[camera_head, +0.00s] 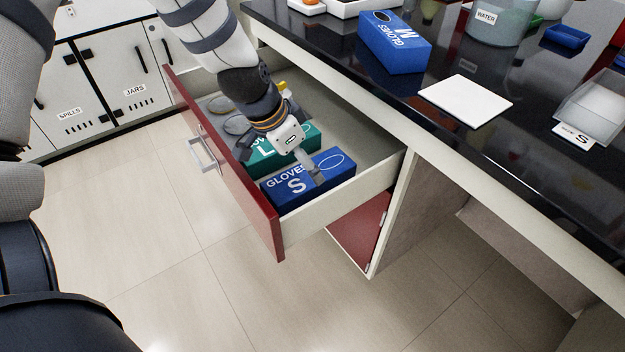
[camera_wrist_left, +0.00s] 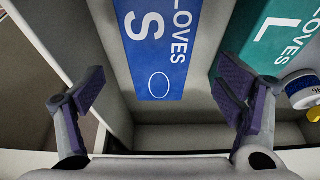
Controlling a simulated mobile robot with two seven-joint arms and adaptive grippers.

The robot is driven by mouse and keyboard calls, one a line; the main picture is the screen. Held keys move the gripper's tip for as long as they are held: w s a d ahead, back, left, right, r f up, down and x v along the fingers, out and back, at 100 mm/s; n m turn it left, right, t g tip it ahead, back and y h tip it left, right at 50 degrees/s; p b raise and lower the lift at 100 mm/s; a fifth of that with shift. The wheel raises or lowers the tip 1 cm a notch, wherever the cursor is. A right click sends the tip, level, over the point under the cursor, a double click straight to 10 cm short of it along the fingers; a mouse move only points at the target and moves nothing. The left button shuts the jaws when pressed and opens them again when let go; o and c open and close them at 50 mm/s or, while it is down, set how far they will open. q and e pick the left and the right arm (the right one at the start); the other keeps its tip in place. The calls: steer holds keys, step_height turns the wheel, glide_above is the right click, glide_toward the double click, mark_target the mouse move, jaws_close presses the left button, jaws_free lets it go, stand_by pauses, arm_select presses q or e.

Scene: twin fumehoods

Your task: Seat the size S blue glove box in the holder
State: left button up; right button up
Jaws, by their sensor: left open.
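The size S blue glove box (camera_head: 310,180) lies in the open drawer, nearest its right end, with its S label facing up. My left gripper (camera_head: 314,172) is over it, pointing down. In the left wrist view, the left gripper (camera_wrist_left: 160,98) is open, its fingers apart on either side of the blue box (camera_wrist_left: 158,50), with nothing held. I cannot tell how far above the box the fingertips are. The clear holder (camera_head: 592,108) stands on the black counter at the far right, with an S card (camera_head: 575,135) at its front. My right gripper is not in view.
A green L glove box (camera_head: 262,160) lies beside the blue one in the drawer (camera_head: 352,193). A blue M glove box (camera_head: 394,42), a white plate (camera_head: 465,100) and a WATER-labelled container (camera_head: 500,20) are on the counter (camera_head: 510,135). The floor before the drawer is clear.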

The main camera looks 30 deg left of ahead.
mark_target(307, 174)
arm_select(q)
steer(key=x, duration=0.3)
steer(key=shift+s+f+b, duration=0.15)
steer(key=shift+f+b, duration=0.25)
steer(key=shift+f, duration=0.05)
steer(key=shift+w+d+f, duration=0.1)
steer(key=shift+w+f, duration=0.1)
steer(key=shift+f, duration=0.05)
steer(key=shift+r, duration=0.2)
steer(key=shift+c, duration=0.6)
steer(key=c, duration=1.4)
